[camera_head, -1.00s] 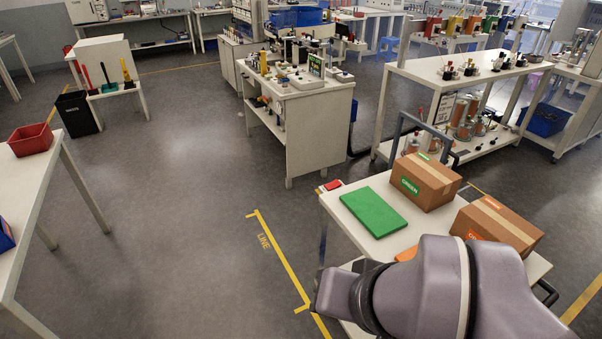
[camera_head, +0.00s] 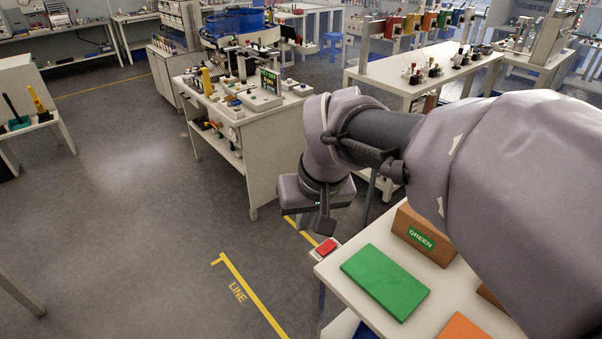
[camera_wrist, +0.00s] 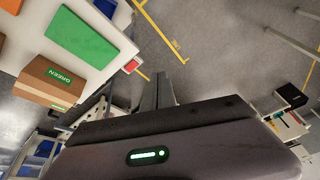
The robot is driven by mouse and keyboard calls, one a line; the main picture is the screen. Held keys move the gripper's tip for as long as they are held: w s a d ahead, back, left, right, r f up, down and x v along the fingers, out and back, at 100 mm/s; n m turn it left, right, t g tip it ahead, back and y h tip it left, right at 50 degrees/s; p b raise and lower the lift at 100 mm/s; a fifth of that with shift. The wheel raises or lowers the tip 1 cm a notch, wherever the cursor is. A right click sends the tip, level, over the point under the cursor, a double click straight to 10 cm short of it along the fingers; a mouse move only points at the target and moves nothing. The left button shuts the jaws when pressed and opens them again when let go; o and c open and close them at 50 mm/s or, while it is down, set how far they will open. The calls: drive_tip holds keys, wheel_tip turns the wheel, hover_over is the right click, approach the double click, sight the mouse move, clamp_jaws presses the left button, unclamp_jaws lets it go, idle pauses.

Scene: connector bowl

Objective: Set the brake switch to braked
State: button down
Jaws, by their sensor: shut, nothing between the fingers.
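A small red switch (camera_head: 326,247) on a pale base sits at the near-left corner of the white cart (camera_head: 345,262). I take it to be the brake switch; its setting cannot be told. In the wrist view the red switch (camera_wrist: 131,66) is at the cart's corner, left of the fingers. My gripper (camera_head: 324,230) points down just above and beyond the switch in the head view, apart from it as far as I can see. My gripper (camera_wrist: 160,82) is shut and empty in the wrist view.
A green mat (camera_head: 385,281), a cardboard box labelled GREEN (camera_head: 424,238) and an orange mat (camera_head: 464,328) lie on the cart. A cluttered workbench (camera_head: 247,130) stands behind my wrist. Open floor with a yellow line (camera_head: 250,292) lies left of the cart.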

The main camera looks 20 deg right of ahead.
drive_tip(key=w+d+f+n+g+p, duration=0.15)
drive_tip(key=w+d+f, duration=0.3)
drive_tip(key=w, duration=0.45)
drive_tip(key=n+g+h+p, duration=0.1)
drive_tip(key=n+g+h, duration=0.1)
drive_tip(key=n, duration=0.2)
hover_over(329, 242)
drive_tip(key=a, duration=0.2)
wheel_tip(329, 242, down, 12)
drive_tip(key=f, duration=0.1)
drive_tip(key=shift+s+r, duration=0.15)
drive_tip(key=shift+s, duration=0.25)
drive_tip(key=f+b, duration=0.1)
drive_tip(key=f, duration=0.3)
drive_tip(key=d+f+b, duration=0.1)
drive_tip(key=f+b, duration=0.1)
drive_tip(key=f, duration=0.3)
drive_tip(key=f+b, duration=0.2)
drive_tip(key=f, duration=0.3)
drive_tip(key=shift+w+d, duration=0.25)
drive_tip(key=shift+w, duration=0.05)
